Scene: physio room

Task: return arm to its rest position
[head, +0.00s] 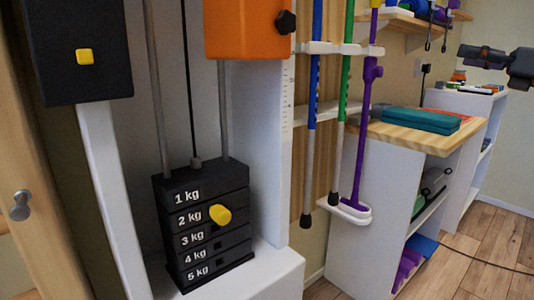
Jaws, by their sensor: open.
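My gripper (483,57) shows dark and small at the upper right edge, reaching in from the right. It is open, and I see nothing held in it. It appears in front of the far wall, apart from the weight machine and the shelves. The rest of my arm is cut off by the picture's edge.
A black weight stack (200,252) marked 1 kg to 5 kg stands at left, with a yellow pin (220,215) at the 2 kg plate. Crutches and poles (343,100) hang at centre. A teal box (408,122) lies on the wooden-topped shelf unit (376,133). Floor (490,250) shows at right.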

